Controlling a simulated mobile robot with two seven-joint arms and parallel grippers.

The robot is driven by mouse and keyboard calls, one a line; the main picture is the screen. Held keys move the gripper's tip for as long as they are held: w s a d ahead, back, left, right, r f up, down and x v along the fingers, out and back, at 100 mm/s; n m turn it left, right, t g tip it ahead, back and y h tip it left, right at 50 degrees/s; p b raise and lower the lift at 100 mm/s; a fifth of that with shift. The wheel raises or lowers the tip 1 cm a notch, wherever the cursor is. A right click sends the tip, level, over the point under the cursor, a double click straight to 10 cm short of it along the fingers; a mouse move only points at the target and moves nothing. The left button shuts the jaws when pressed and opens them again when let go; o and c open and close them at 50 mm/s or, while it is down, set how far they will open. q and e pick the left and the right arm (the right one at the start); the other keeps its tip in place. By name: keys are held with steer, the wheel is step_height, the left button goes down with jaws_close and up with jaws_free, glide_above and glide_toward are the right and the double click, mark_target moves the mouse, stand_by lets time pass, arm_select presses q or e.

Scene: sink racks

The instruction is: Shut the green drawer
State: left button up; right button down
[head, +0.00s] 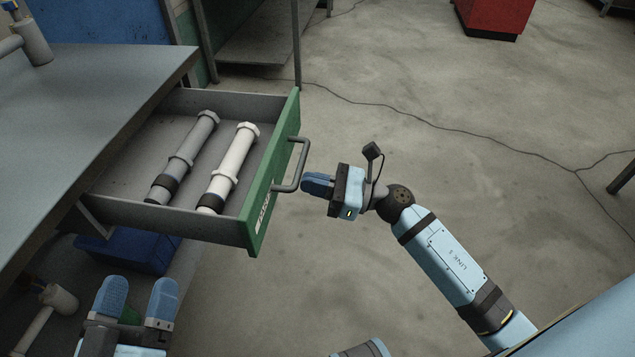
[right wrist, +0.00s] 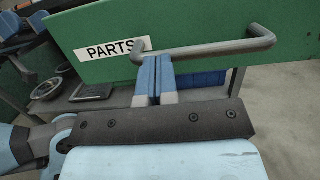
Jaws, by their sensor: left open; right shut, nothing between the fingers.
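The green drawer (head: 254,217) stands pulled out from under the grey worktop, with a grey bar handle (head: 301,165) on its green front. Two pipe-like parts, a grey one (head: 184,155) and a white one (head: 231,165), lie inside it. My right gripper (head: 306,184) is shut and empty, with its fingertips at the handle. In the right wrist view, the blue fingers (right wrist: 152,62) point at the green front below the handle bar (right wrist: 210,49), near the PARTS label; I cannot tell if they touch it. My left gripper (head: 139,287) is open and empty, low at the left below the drawer.
The grey worktop (head: 60,130) is at the left. A blue bin (head: 125,250) sits on a lower shelf under the drawer. A red cabinet (head: 494,17) stands far back.

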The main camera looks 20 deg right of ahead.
glide_toward(181, 165)
steer(key=b+x, duration=0.1)
steer(key=x, duration=0.5)
steer(key=shift+a+r, duration=0.25)
steer(key=x, duration=0.1)
steer(key=b+x, duration=0.1)
steer(key=x, duration=0.1)
steer(key=f+x, duration=0.1)
steer(key=x, duration=0.1)
steer(key=shift+w+a, duration=0.25)
arm_select(q)
steer(key=f, duration=0.1)
steer(key=w+a+f, duration=0.1)
steer(key=f+g, duration=0.1)
steer(key=shift+w+a, duration=0.25)
steer(key=shift+w, duration=0.05)
arm_select(e)
steer(key=shift+r, duration=0.2)
arm_select(q)
steer(key=shift+s+f, duration=0.15)
arm_select(e)
steer(key=shift+w+r, duration=0.1)
steer(key=shift+r, duration=0.1)
